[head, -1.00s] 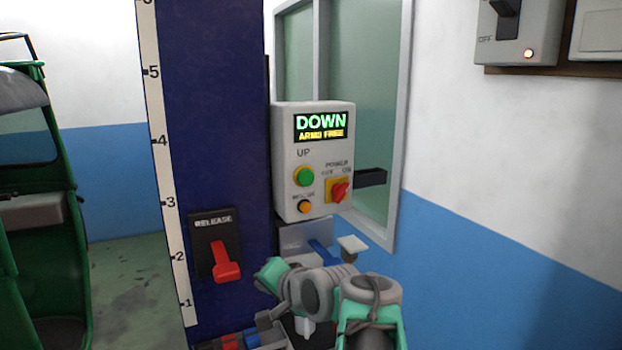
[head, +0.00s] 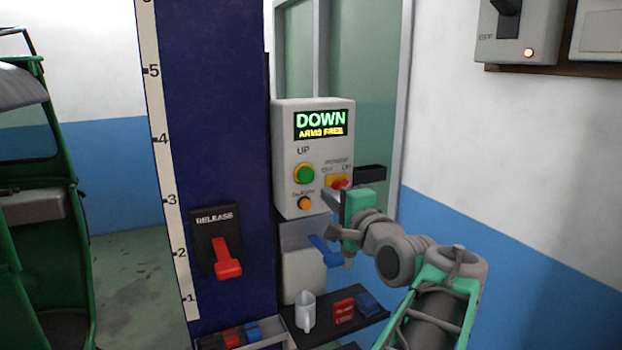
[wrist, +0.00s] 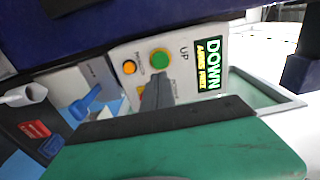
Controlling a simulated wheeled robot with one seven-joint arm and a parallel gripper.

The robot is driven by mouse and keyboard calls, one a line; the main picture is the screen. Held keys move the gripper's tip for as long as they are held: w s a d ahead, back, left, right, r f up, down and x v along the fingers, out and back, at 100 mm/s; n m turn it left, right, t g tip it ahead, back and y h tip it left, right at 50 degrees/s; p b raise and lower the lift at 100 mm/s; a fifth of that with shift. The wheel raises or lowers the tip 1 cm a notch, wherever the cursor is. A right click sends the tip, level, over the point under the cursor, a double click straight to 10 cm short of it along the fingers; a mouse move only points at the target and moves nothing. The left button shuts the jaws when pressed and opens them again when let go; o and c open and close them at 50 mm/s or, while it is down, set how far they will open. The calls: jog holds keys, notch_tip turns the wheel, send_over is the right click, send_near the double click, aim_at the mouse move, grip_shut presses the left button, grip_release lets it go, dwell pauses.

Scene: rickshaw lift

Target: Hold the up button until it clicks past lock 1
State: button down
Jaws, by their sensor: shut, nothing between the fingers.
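The control box (head: 285,135) is on the blue column. Its display (head: 321,125) reads DOWN in green over ARMS FREE in yellow. The green up button (head: 304,174) sits under the word UP, unobstructed. It also shows in the wrist view (wrist: 160,58). My gripper (head: 329,194) is shut and empty, in front of the box's lower right, right of and below the button. It partly covers the red power switch (head: 340,182). In the wrist view its dark fingertips (wrist: 158,84) end just below the button in the picture. A gap shows in the head view.
An orange button (head: 304,203) is below the green one. A red release lever (head: 228,258) is on the column (head: 220,120), beside a number scale (head: 160,140). A shelf (head: 335,330) with a white jug (head: 305,311) is below. A green rickshaw (head: 40,200) stands left.

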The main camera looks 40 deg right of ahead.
aim_at(306, 177)
jog(key=p+x, duration=0.3)
jog(key=x, duration=0.6)
jog(key=shift+w, duration=0.35)
jog(key=shift+w+d, duration=0.15)
